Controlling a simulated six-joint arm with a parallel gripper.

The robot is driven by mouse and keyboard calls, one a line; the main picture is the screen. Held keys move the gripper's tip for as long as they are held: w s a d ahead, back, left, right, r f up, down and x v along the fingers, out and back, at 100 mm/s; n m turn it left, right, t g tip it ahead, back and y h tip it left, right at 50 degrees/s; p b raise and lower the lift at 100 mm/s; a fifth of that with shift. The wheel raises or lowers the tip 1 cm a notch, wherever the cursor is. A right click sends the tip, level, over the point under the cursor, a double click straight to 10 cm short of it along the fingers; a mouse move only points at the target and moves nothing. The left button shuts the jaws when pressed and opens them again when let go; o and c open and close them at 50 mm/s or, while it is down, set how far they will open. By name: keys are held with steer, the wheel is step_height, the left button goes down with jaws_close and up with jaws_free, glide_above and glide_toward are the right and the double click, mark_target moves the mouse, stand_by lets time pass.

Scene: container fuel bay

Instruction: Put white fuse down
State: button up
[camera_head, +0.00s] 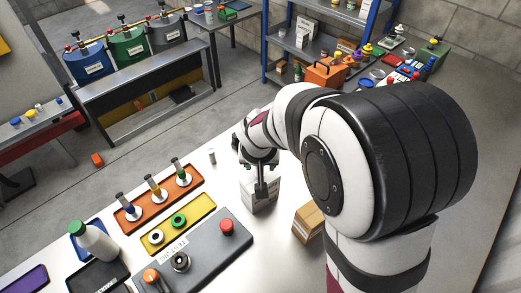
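A small white cylinder (212,156), which looks like the white fuse, stands upright on the white table near its back edge. My gripper (261,190) points down to the right of it, in front of or over a white box (258,203). The cylinder and my gripper are apart. The gripper's dark fingers are small and seen edge-on, so I cannot tell whether they are open or hold anything. My arm hides part of the table behind it.
An orange tray (137,224) holds several fuse-like pieces. A yellow tray (199,228) holds ring-shaped parts. A grey panel (213,262) has a red button (227,226). A cardboard box (307,222) stands beside my arm, and a green-capped bottle (95,241) is at left.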

steer(key=shift+r, duration=0.1)
steer(key=v, duration=1.2)
steer(key=s+d+f+m+g+y, duration=0.1)
steer(key=s+d, duration=0.3)
steer(key=s, duration=0.7)
steer(key=s+d+f+m+g, duration=0.2)
steer(key=s+d+m+g, duration=0.1)
steer(key=s, duration=0.8)
steer(key=shift+s+d+m+g+y, duration=0.25)
steer(key=shift+d+m+g+y, duration=0.15)
steer(key=shift+d+m, duration=0.3)
